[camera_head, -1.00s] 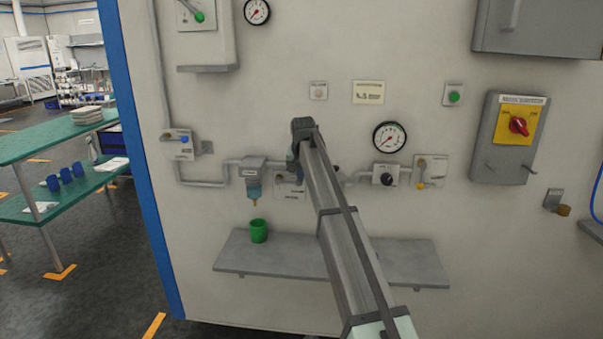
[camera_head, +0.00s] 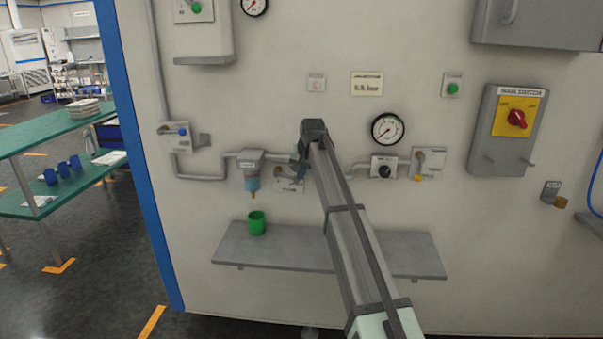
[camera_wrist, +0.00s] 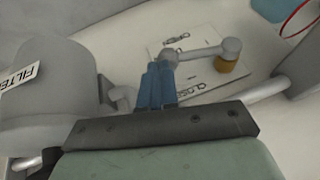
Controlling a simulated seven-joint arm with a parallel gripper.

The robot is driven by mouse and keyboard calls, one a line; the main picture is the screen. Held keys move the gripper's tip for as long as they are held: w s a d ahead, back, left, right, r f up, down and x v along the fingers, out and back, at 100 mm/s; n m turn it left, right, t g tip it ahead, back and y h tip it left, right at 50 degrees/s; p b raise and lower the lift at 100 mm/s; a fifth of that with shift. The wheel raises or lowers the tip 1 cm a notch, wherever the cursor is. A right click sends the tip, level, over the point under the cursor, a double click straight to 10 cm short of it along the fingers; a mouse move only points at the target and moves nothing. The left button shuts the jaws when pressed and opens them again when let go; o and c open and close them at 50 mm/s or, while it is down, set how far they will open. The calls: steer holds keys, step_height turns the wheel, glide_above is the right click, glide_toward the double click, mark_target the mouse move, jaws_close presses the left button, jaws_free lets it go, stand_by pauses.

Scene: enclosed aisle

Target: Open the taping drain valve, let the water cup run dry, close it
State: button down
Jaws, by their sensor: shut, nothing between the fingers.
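My gripper is shut and empty, its blue fingers together in the wrist view (camera_wrist: 158,86). The fingertips are beside the pivot of a grey lever (camera_wrist: 200,52) with an amber end knob (camera_wrist: 230,58), on a plate marked with a word starting "CLOS". I cannot tell whether they touch it. In the head view my gripper (camera_head: 300,170) covers much of this plate (camera_head: 289,187). Left of it hangs the filter with its bluish water cup (camera_head: 252,184) and amber lower tip. The filter body (camera_wrist: 55,95) also fills the left of the wrist view.
A green cup (camera_head: 257,223) stands on the grey shelf (camera_head: 350,252), below the filter. A gauge (camera_head: 388,129), a black knob (camera_head: 384,171) and a yellow-tipped valve (camera_head: 419,165) are to the right. A blue-tipped valve (camera_head: 183,132) is at left. Pipes run along the wall.

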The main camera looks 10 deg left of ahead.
steer(key=shift+r, duration=0.1)
steer(key=shift+r, duration=0.7)
steer(key=d+v, duration=0.2)
steer(key=v, duration=1.1)
steer(key=shift+r, duration=0.2)
steer(key=shift+d, duration=0.1)
steer(key=shift+w+a+f, duration=0.4)
steer(key=shift+a+f, duration=0.1)
steer(key=shift+f, duration=0.1)
